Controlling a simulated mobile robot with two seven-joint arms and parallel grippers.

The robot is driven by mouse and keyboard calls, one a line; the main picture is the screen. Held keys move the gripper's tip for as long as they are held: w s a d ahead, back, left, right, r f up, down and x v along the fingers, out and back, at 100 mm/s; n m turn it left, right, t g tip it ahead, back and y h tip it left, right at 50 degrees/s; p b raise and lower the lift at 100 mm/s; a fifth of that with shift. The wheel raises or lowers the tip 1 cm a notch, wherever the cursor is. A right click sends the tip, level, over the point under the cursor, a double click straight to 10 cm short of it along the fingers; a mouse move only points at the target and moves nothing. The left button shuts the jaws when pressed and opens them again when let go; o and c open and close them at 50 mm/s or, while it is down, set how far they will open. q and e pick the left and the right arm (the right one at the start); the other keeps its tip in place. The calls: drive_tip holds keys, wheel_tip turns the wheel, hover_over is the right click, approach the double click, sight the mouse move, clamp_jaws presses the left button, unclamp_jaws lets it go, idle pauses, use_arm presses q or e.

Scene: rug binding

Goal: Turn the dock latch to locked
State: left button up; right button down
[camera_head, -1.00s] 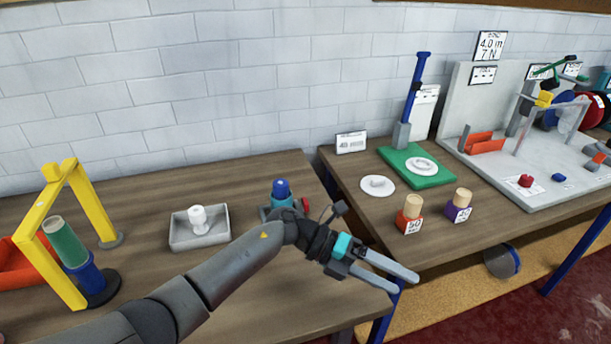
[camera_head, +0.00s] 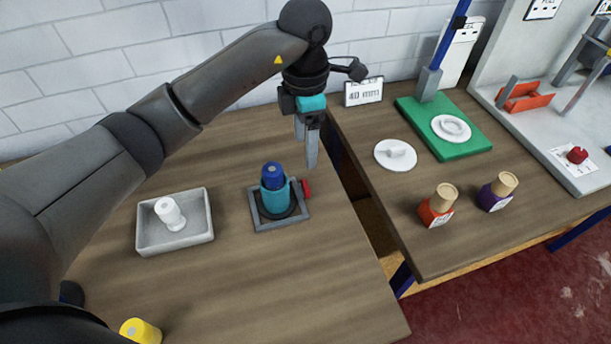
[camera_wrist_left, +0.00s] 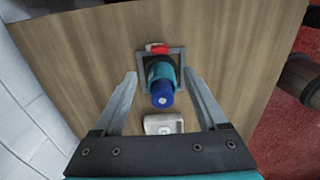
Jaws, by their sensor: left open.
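The dock is a grey square frame (camera_head: 262,224) on the left table, with a teal and blue cylinder (camera_head: 273,188) standing in it. The red dock latch (camera_head: 306,189) is on the dock's right side. In the left wrist view the latch (camera_wrist_left: 157,48) shows at the far side of the dock (camera_wrist_left: 142,66), beyond the blue-topped cylinder (camera_wrist_left: 160,94). My left gripper (camera_head: 307,160) is open and empty, pointing down above and behind the latch. In the wrist view its fingers (camera_wrist_left: 162,80) spread on either side of the dock, apart from it. My right gripper is not in view.
A grey tray (camera_head: 150,238) with a white spool (camera_head: 170,213) stands left of the dock. A sign (camera_head: 363,92) stands at the back. Bare wood lies before the dock.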

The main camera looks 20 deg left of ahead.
sight(306, 185)
use_arm(q)
wheel_tip(306, 185, down, 12)
drive_tip(key=shift+w+f+b, duration=0.1)
drive_tip(key=shift+f+b, duration=0.05)
drive_tip(key=shift+b, duration=0.4)
clamp_jaws()
idle(0.4)
